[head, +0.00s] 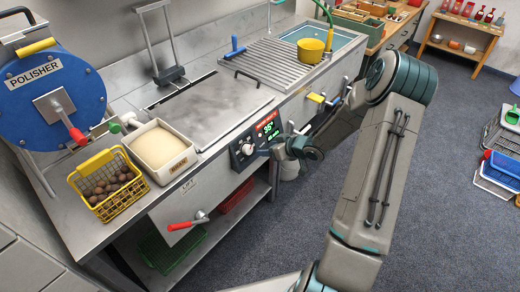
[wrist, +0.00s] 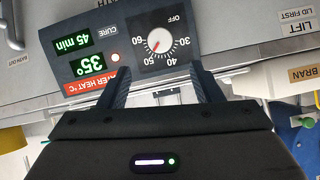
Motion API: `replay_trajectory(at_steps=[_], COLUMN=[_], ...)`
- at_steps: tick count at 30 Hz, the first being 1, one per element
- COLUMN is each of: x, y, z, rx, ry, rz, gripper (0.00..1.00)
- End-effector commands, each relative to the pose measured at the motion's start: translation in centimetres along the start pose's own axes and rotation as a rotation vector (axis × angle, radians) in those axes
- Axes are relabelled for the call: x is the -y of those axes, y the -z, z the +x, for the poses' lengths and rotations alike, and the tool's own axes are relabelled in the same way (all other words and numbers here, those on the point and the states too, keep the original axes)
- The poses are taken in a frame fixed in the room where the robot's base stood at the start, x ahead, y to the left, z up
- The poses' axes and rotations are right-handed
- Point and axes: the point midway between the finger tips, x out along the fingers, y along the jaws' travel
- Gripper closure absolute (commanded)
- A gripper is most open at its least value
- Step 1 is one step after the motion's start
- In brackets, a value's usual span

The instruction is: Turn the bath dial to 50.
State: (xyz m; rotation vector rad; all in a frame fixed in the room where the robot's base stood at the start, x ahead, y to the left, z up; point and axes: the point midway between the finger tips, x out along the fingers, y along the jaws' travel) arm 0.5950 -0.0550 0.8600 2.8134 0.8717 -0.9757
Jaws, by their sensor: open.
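The bath dial (wrist: 160,41) is a white round knob on a dark panel, seen upside down in the wrist view. Its scale reads OFF, 30, 40, 50 and 60. A red mark on the knob points to the lower left, toward the 50 to 60 side; the exact setting is too small to tell. The dial also shows on the bath's front in the head view (head: 247,149). My gripper (wrist: 160,68) is open and empty. Its two fingers point at the panel, with the dial between and beyond their tips. In the head view its fingers are hard to make out.
The green display (wrist: 92,65) beside the dial reads 35° and 45 min. A red-handled lever (head: 187,222) sticks out of the front, lower left. A bran box (head: 180,165) and a yellow basket (head: 75,182) of chestnuts stand on the counter.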

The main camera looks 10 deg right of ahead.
Motion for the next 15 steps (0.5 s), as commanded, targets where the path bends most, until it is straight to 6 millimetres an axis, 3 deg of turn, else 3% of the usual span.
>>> replay_trajectory(at_steps=[6, 15], x=[0.0, 0.1], y=[0.0, 0.0], z=[-2.9, -3.5], rx=[0.0, 0.0], ry=[-0.001, 0.001], rz=[-0.001, 0.0], gripper=[0.41, 0.41])
